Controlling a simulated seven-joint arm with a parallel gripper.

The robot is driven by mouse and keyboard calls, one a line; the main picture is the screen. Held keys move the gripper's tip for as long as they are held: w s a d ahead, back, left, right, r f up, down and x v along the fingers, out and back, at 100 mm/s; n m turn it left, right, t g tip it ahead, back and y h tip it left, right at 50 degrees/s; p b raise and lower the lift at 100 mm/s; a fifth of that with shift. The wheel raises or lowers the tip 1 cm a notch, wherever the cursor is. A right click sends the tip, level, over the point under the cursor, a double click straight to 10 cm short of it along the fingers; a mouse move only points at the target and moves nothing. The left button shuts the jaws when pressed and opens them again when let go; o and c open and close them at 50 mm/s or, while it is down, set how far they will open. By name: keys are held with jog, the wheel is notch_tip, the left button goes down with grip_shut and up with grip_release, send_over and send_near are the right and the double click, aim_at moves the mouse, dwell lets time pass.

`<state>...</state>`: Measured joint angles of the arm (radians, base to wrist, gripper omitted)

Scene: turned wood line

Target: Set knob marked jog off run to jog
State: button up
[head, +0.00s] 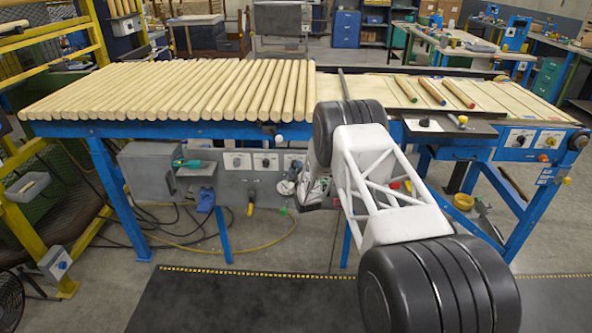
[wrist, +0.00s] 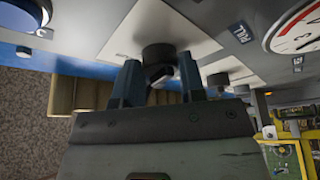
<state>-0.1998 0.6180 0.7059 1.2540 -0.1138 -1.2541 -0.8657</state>
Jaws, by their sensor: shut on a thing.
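In the wrist view, a dark round knob (wrist: 159,54) stands on a white plate (wrist: 118,35). My gripper (wrist: 158,78) has one finger on each side of the knob and is shut on it. No jog, off or run marking is readable on this plate, and the knob's pointer cannot be made out. In the head view, my gripper (head: 306,198) is at the grey panel under the roller line, partly hidden by my arm. The held knob cannot be picked out there.
A second dark knob (wrist: 217,81) sits close by on another white plate. A round gauge (wrist: 300,30) is at the wrist view's upper right. More knobs (head: 265,161) line the panel (head: 225,190) in the head view. Wooden rods (head: 180,90) lie above it.

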jog(key=n+g, duration=0.1)
jog(key=n, duration=0.2)
jog(key=n+g, duration=0.1)
jog(key=n, duration=0.3)
jog(key=shift+d+r+g, duration=0.1)
jog(key=shift+r+g, duration=0.05)
jog(key=shift+g, duration=0.25)
jog(key=o, duration=0.9)
jog(key=shift+s, duration=0.15)
jog(key=shift+v, duration=3.8)
jog(key=shift+d, duration=0.15)
